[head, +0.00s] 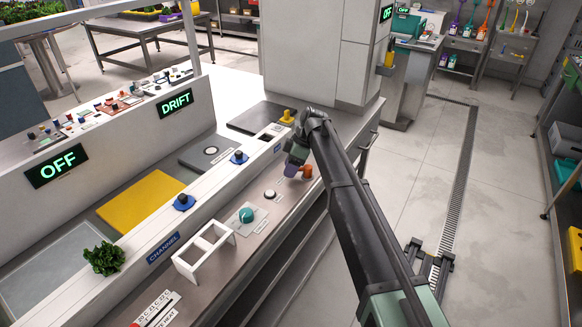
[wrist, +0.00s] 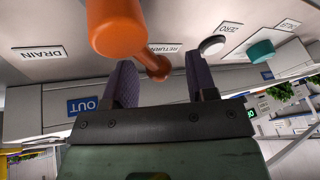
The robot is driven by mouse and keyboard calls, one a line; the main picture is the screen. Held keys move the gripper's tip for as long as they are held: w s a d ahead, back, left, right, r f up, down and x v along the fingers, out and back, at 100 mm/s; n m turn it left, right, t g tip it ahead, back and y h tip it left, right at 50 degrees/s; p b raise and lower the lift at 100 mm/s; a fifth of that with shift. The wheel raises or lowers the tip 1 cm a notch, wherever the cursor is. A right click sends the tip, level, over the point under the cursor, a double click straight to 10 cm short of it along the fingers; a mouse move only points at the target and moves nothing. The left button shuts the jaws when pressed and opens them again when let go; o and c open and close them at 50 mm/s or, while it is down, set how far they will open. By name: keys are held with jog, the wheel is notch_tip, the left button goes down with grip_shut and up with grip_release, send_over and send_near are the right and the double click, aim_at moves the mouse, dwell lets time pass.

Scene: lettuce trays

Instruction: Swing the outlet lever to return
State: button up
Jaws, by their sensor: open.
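The orange outlet lever (head: 306,172) stands on the counter's front part, right beside my gripper (head: 294,164) in the head view. In the wrist view the lever (wrist: 118,28) is large and close, with its thick end at upper left and its thinner end near the RETURN label (wrist: 165,48). The DRAIN label (wrist: 38,53) is to the left. My gripper (wrist: 161,80) is open, its two purple fingers apart. The lever's thinner end appears between the fingertips; I cannot tell whether either finger touches it.
A white-capped black knob (wrist: 212,46) by the ZERO label and a teal knob (wrist: 262,51) sit right of the lever. In the head view a white two-opening frame (head: 205,250) stands nearer on the counter. A blue OUT sign (wrist: 82,106) is on the wall behind.

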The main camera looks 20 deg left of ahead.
jog(key=p+v, duration=0.9)
jog(key=v, duration=0.1)
jog(key=shift+r+p, duration=0.3)
jog(key=shift+p, duration=0.05)
jog(key=shift+w+d, duration=0.1)
jog(key=shift+w, duration=0.05)
jog(key=s+d+m+t+h, duration=0.1)
jog(key=s+d+m, duration=0.6)
jog(key=d, duration=0.6)
jog(key=s+d+f+m+t+h, duration=0.1)
jog(key=s+d+m, duration=0.6)
jog(key=s+d, duration=0.5)
jog(key=s+d+m+t+h, duration=0.1)
jog(key=s+d+m, duration=0.5)
jog(key=d, duration=0.8)
jog(key=shift+s+f+m+h, duration=0.3)
jog(key=shift+s+m+h, duration=0.1)
jog(key=shift+s, duration=1.45)
